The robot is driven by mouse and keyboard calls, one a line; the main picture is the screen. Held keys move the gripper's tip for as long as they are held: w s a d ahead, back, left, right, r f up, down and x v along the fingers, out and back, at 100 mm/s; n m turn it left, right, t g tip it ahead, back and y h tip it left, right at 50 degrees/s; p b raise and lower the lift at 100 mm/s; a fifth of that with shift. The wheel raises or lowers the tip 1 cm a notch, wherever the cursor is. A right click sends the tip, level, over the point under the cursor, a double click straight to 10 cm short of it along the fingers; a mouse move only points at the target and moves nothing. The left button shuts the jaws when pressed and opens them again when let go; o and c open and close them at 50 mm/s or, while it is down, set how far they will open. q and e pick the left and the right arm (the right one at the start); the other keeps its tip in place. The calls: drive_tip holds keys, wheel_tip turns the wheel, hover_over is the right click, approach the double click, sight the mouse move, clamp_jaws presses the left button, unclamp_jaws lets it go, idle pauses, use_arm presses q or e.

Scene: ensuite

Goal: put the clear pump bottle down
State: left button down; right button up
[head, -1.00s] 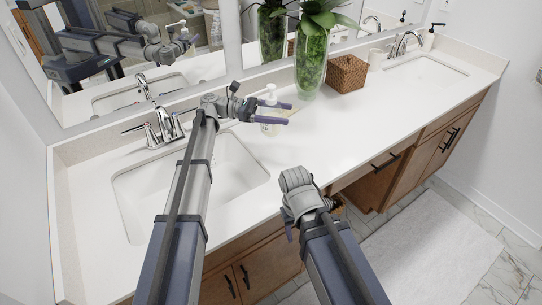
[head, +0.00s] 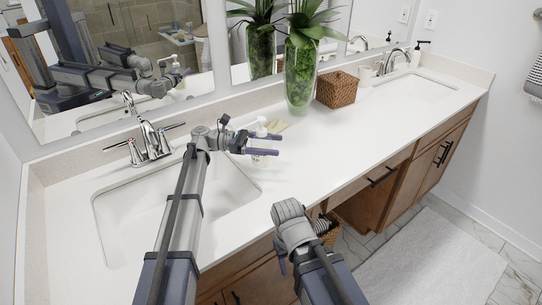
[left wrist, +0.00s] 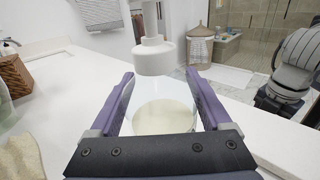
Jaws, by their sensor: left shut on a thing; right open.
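The clear pump bottle (head: 261,131) has a white pump head and stands upright between the fingers of my left gripper (head: 268,145), over the counter right of the near sink. My left gripper is shut on it. In the left wrist view the see-through bottle (left wrist: 160,95) sits between the two purple fingers, with pale contents low in it. Its base is mostly hidden by the fingers in the head view, so I cannot tell whether it touches the counter. My right gripper (head: 281,257) is open and empty in front of the counter's front edge, partly hidden by its wrist.
A beige cloth (head: 279,126) lies behind the bottle. A green-filled glass vase (head: 301,75) with a plant and a woven basket (head: 337,90) stand farther right. The near sink (head: 130,215) is on the left. The counter (head: 325,140) is clear right of the bottle.

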use_arm(q)
drive_tip(key=shift+f+b, duration=0.9)
drive_tip(key=shift+f, duration=0.45)
drive_tip(key=shift+f, duration=0.15)
unclamp_jaws()
drive_tip(key=shift+r, duration=0.2)
drive_tip(key=a, duration=0.5)
drive_tip(key=w+a, duration=0.1)
drive_tip(key=a, duration=0.1)
drive_tip(key=shift+w+a, duration=0.1)
drive_tip(key=shift+a, duration=0.1)
